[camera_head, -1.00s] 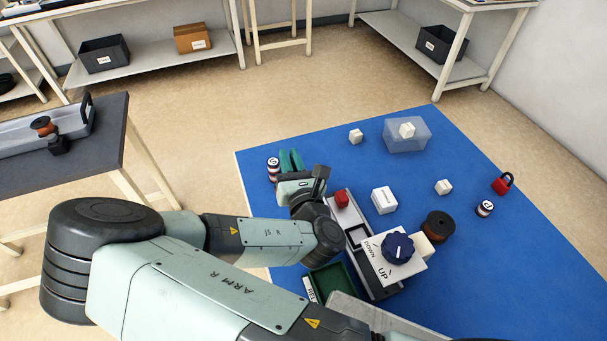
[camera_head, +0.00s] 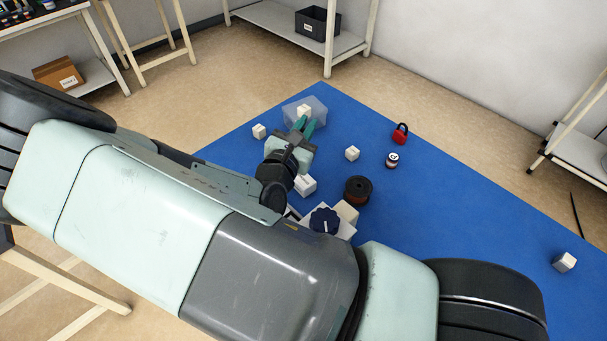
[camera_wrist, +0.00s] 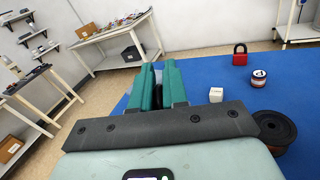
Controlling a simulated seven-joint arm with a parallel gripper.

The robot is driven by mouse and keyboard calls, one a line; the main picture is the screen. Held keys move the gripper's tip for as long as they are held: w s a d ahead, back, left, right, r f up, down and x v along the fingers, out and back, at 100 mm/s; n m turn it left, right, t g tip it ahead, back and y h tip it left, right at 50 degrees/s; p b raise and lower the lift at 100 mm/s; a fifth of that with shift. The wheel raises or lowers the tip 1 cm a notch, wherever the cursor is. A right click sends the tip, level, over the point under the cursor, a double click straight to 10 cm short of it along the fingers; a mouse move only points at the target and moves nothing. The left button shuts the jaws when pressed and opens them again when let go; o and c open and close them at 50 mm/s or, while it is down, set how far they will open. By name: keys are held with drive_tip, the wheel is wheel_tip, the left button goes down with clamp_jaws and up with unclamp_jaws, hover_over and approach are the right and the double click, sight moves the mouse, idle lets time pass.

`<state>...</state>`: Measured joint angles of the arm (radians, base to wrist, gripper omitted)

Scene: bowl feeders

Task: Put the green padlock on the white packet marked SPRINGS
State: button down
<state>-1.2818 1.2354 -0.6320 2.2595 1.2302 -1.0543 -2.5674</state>
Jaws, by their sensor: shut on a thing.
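My gripper (camera_head: 305,125) is over the blue mat (camera_head: 440,200), in front of the clear bin. It also shows in the wrist view (camera_wrist: 160,85), its two green fingers close together. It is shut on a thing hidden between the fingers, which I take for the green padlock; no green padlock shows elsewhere. A white packet (camera_head: 306,186) lies below my wrist, partly covered by it.
The clear bin (camera_head: 319,111) holds a white block (camera_head: 304,111). A blue knob (camera_head: 324,220) sits near my arm. The mat's right side is mostly clear.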

wheel_tip(320, 180, down, 10)
drive_tip(key=shift+d+r, duration=0.15)
drive_tip(key=shift+r, duration=0.05)
drive_tip(key=shift+f, duration=0.1)
drive_tip(key=c, duration=1.1)
unclamp_jaws()
drive_tip(key=shift+c, duration=0.2)
